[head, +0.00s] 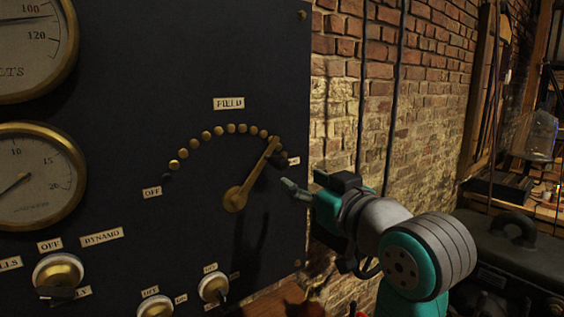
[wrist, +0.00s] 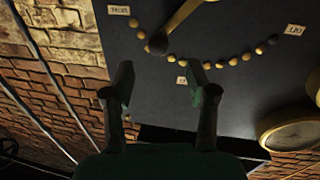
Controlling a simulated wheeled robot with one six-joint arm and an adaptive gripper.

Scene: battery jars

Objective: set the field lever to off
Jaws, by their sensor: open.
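The field lever (head: 252,177) is a brass arm on the dark panel. It points up and right from its pivot, with its dark knob (head: 279,160) by the small right-hand label, at the right end of the arc of brass studs. The OFF label (head: 152,192) is at the arc's left end. In the wrist view the panel appears inverted; the lever's knob (wrist: 157,43) is beyond the fingertips and the OFF label (wrist: 294,30) is far right. My gripper (wrist: 158,82) is open and empty. In the head view my gripper (head: 291,188) is just right of and below the knob, apparently apart from it.
The FIELD label (head: 229,103) is above the studs. Two round gauges (head: 36,178) are at left, and several small switches (head: 213,288) are along the bottom. A brick wall (head: 400,110) with vertical conduits is right of the panel. A dark case (head: 520,265) is at lower right.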

